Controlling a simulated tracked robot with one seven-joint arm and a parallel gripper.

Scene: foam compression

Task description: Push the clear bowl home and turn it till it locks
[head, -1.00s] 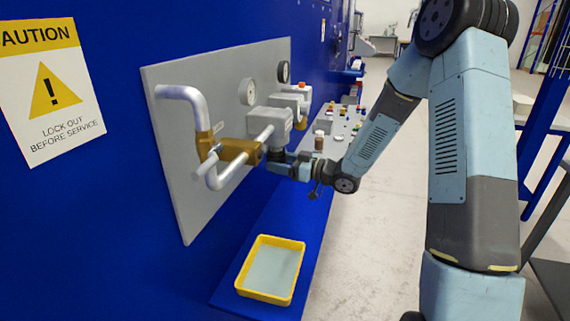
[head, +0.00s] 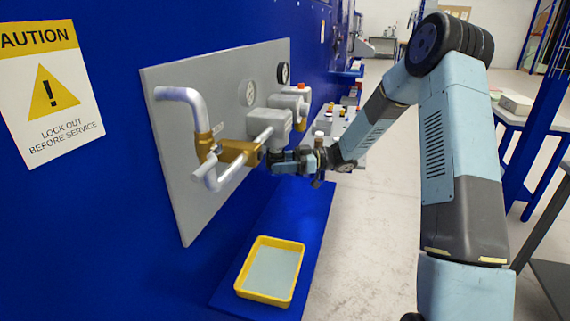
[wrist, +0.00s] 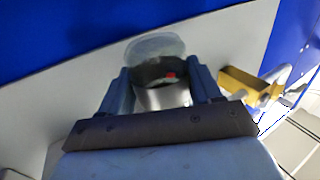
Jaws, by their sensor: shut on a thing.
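My gripper (head: 277,158) is beside the piping on the grey wall panel, just below a grey housing (head: 268,123). In the wrist view, the two blue fingers of my gripper (wrist: 162,92) are shut on a round, shiny cup-like part, which I take to be the clear bowl (wrist: 165,98). Its upper part looks dark with a small red mark, and a pale translucent round shape shows beyond it. In the head view, the bowl is hidden by my gripper. I cannot tell whether it is fully seated or locked in the housing.
A brass valve (head: 238,153) with silver pipes stands close to the left of my gripper. A yellow tray (head: 270,270) sits on the blue shelf (head: 315,215) below. Several small items stand on a grey surface behind my wrist.

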